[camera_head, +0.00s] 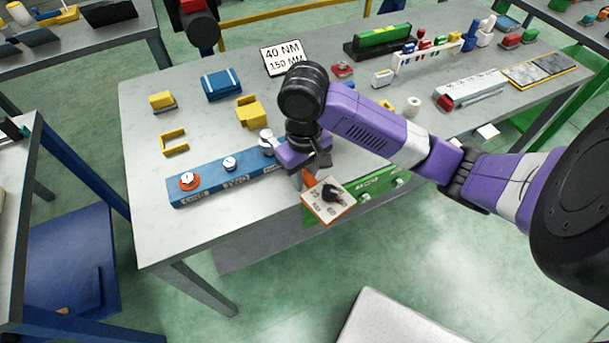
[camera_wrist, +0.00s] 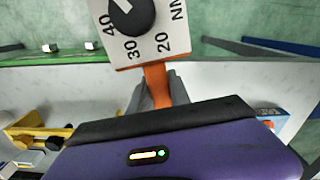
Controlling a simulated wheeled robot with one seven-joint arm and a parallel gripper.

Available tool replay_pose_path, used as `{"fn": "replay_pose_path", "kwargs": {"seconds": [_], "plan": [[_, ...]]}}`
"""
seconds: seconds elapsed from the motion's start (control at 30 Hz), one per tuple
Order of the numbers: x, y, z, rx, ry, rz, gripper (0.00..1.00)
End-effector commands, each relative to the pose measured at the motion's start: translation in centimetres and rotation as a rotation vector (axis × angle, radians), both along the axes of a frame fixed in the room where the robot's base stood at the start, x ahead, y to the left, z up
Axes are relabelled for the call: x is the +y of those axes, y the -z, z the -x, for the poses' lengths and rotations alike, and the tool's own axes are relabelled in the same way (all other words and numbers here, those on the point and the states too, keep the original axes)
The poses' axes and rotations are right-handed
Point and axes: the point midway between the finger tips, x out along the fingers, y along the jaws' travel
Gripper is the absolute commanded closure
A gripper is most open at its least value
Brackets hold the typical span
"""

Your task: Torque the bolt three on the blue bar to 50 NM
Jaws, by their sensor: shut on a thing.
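The blue bar (camera_head: 215,188) lies on the table with bolts along its top. One bolt (camera_head: 189,181) at its left end has an orange ring. Another bolt (camera_head: 230,164) sits mid-bar, and a taller one (camera_head: 267,140) stands toward the right, near my gripper. The bar's right end is hidden by my gripper. My gripper (camera_head: 309,172) is shut on the orange handle of a dial tool (camera_head: 340,212), over the table's front edge. In the wrist view the fingers (camera_wrist: 157,95) pinch the handle, and the white dial plate (camera_wrist: 150,45) shows 20, 30, 40 and NM. The knob's exact setting is unclear.
A green bar (camera_head: 378,184) with bolts lies just right of the tool. Yellow brackets (camera_head: 250,112) and a blue box (camera_head: 221,85) sit behind the blue bar. A sign (camera_head: 284,57) reads 40 NM, 150 MM. The table's left front is clear.

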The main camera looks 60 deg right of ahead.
Motion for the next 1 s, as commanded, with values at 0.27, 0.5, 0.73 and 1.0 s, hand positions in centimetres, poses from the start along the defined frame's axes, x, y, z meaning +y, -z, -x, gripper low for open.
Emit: {"fn": "replay_pose_path", "kwargs": {"seconds": [0.27, 0.5, 0.73, 1.0], "plan": [[0.0, 0.4, 0.0, -0.001, 0.001, 0.000, 1.00], [0.0, 0.7, 0.0, -0.001, 0.001, -0.001, 1.00], [0.0, 1.0, 0.0, -0.001, 0.001, -0.001, 1.00], [0.0, 1.3, 0.0, -0.001, 0.001, -0.001, 1.00]]}}
